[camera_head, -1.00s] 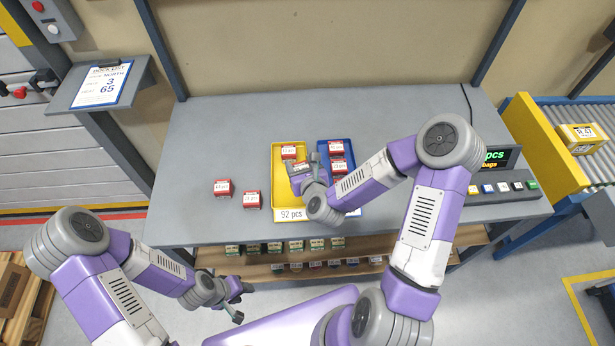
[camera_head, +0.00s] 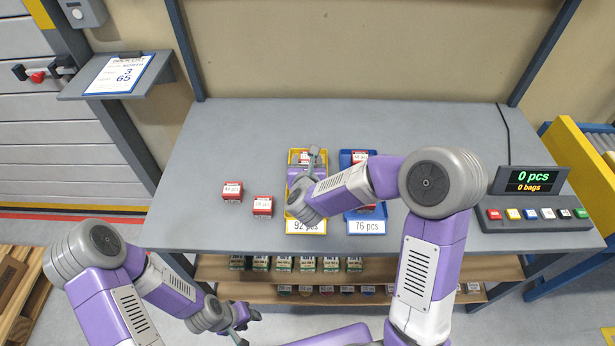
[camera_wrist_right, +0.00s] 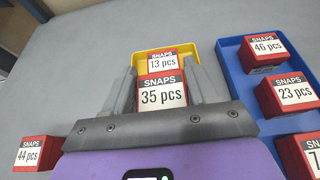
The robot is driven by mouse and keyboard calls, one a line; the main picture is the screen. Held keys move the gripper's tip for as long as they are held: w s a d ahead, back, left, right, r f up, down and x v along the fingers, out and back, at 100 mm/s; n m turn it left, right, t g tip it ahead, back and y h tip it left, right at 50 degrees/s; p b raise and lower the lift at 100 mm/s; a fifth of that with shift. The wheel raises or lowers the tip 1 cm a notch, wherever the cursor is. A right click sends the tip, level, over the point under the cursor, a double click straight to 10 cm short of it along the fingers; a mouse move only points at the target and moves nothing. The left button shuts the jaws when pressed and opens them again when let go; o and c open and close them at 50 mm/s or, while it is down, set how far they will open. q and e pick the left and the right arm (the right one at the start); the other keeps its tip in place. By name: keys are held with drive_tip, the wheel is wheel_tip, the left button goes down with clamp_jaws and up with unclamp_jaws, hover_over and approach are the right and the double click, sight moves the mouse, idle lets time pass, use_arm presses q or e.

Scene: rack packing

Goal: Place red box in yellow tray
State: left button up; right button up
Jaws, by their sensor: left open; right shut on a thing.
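The yellow tray (camera_head: 291,172) stands on the table and is mostly covered by my right arm in the head view. In the right wrist view its far rim (camera_wrist_right: 140,62) shows. A red box marked 13 pcs (camera_wrist_right: 163,62) sits inside it. My right gripper (camera_head: 313,157) is over the tray, shut on a red box marked 35 pcs (camera_wrist_right: 162,93). Whether this box touches the tray floor is hidden. Two red boxes (camera_head: 232,191) (camera_head: 262,206) stand on the table left of the tray. My left gripper (camera_head: 248,322) is open and empty in front of the table.
A blue tray (camera_wrist_right: 233,72) with several red boxes stands close on the right of the yellow tray. A display with a button panel (camera_head: 535,213) is at the table's right. The table's left and back are clear.

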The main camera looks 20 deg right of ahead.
wheel_tip(320, 180, down, 4)
drive_tip(key=shift+f+b, duration=0.15)
drive_tip(key=shift+b, duration=0.45)
drive_tip(key=o, duration=1.1)
drive_tip(key=shift+r, duration=0.2)
drive_tip(key=p+v, duration=0.1)
drive_tip(key=v, duration=1.1)
drive_tip(key=shift+f+p, duration=0.2)
drive_tip(key=shift+p, duration=0.1)
